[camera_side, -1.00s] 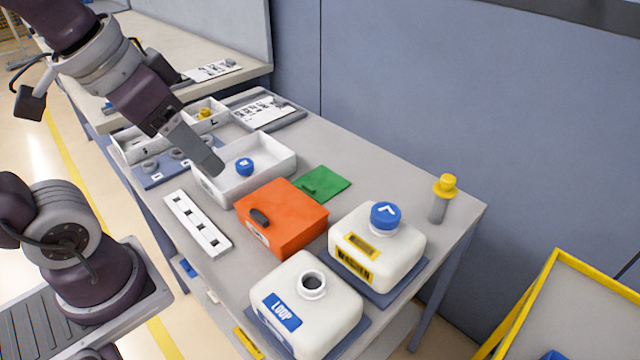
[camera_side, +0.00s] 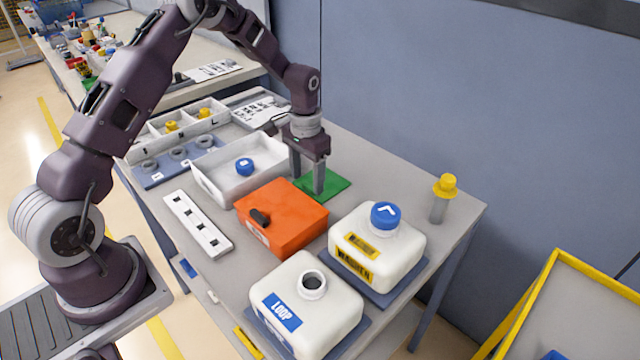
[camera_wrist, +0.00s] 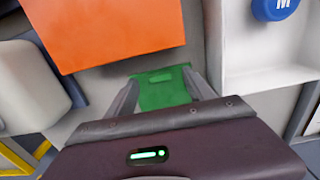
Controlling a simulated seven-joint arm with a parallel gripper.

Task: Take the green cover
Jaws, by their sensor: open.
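The green cover (camera_side: 337,186) is a flat green plate lying on the table behind the orange box. In the wrist view the green cover (camera_wrist: 165,90) shows between my two fingers, with a raised strip near its far edge. My gripper (camera_side: 307,186) is open and points down over the cover, its fingers apart on either side. Its fingers partly hide the cover in the side view. Whether the fingertips touch the cover or the table cannot be told. In the wrist view my gripper (camera_wrist: 162,88) holds nothing.
The orange box (camera_side: 281,217) stands close in front of the cover. A white tray (camera_side: 215,184) with a blue cap (camera_side: 244,167) is to the left. Two white jugs, one marked LOOP (camera_side: 305,310) and one with a blue cap (camera_side: 376,250), stand to the right.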

